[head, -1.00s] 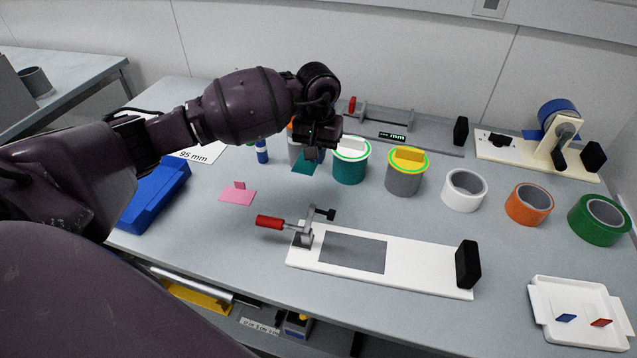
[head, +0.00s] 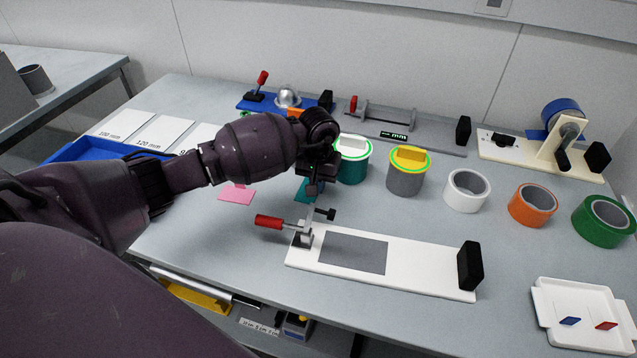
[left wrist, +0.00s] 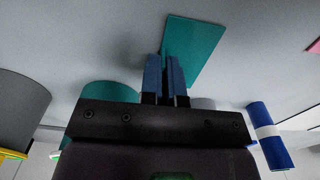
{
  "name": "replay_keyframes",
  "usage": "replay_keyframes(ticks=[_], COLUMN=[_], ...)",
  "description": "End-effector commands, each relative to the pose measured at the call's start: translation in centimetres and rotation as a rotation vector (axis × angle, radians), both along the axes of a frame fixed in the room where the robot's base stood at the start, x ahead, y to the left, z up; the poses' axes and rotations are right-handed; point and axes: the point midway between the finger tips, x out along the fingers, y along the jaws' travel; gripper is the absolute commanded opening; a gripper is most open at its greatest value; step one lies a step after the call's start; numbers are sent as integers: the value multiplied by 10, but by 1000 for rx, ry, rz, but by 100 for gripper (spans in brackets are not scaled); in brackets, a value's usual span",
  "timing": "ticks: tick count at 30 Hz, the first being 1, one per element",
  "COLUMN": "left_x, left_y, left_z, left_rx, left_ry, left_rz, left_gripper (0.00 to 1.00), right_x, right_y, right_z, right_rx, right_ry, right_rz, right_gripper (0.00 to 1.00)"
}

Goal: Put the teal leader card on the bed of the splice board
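The teal leader card (head: 301,191) hangs from my left gripper (head: 313,184), partly hidden by it. In the left wrist view the blue fingers (left wrist: 166,72) are close together on the teal card (left wrist: 194,48). The card is beyond the back left of the splice board (head: 415,268), a white plate with a grey rectangular bed (head: 352,253). The bed is bare. A toggle clamp with a red handle (head: 268,221) stands at the board's left end, its arm raised. A black block (head: 469,267) stands at the right end. My right gripper is not in view.
A pink card (head: 236,195) lies left of the clamp. Behind the board stand a teal can (head: 352,169), a grey can (head: 405,181) and several tape rolls, including a white one (head: 466,191). A white tray (head: 542,311) is at the front right.

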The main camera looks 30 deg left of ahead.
Motion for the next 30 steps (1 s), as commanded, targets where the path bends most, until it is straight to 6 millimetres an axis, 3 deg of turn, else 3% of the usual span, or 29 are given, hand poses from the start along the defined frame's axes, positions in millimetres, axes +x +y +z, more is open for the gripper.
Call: replay_keyframes(ticks=[7, 12, 23, 30], left_x=[0, 0, 0, 1], left_y=[0, 0, 0, 1], left_z=[-4, -2, 2, 37], left_rx=[1, 0, -1, 2], left_ry=[1, 0, -1, -6], left_rz=[-1, 0, 0, -2], left_gripper=[0, 29, 29, 29], right_x=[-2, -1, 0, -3], right_y=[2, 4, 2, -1], right_z=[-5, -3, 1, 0], right_rx=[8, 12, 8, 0], right_ry=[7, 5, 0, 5], right_rz=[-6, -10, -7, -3], right_gripper=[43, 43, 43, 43])
